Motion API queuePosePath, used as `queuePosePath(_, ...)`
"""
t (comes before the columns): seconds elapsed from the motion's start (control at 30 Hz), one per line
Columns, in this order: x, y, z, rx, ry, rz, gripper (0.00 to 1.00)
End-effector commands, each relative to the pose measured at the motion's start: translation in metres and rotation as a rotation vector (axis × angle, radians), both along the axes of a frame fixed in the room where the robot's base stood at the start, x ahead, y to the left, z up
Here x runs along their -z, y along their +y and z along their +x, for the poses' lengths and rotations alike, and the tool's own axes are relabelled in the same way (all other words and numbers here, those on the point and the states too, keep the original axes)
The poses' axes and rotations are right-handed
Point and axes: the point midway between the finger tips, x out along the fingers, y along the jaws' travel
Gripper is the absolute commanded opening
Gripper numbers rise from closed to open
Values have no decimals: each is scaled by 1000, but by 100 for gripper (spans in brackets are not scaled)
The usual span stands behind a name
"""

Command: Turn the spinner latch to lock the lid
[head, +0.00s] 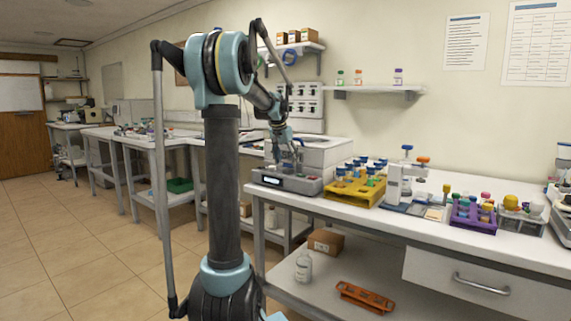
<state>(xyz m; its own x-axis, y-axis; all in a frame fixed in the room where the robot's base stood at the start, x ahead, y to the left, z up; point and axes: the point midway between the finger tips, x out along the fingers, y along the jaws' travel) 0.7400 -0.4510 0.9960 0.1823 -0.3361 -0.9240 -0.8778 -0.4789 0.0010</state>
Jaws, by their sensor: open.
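My gripper (288,163) is open, pointing down just above the machine's top, at the end of my arm. The gripper is small in the head view, and I cannot tell whether its fingers touch anything. The spinner latch cannot be made out; the gripper and arm cover part of the machine's top.
Right of the machine stand a yellow rack (356,192) with blue-capped tubes, a white device (398,180) and a purple rack (472,216). Shelves (375,89) hang on the wall above. Below are a bottle (303,266) and an orange rack (365,297). The floor at left is clear.

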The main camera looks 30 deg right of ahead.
Motion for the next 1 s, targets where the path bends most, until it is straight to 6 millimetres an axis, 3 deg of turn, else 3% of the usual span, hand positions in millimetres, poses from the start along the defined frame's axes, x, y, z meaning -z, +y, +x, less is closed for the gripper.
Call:
queuePosePath(0.2,12,-4,2,0,0,0,62)
queuePosePath(0.47,13,-5,2,0,0,0,62)
queuePosePath(0.67,13,-5,2,0,0,0,21)
queuePosePath(0.7,13,-5,2,0,0,0,18)
queuePosePath(1.0,13,-4,4,60,1,2,18)
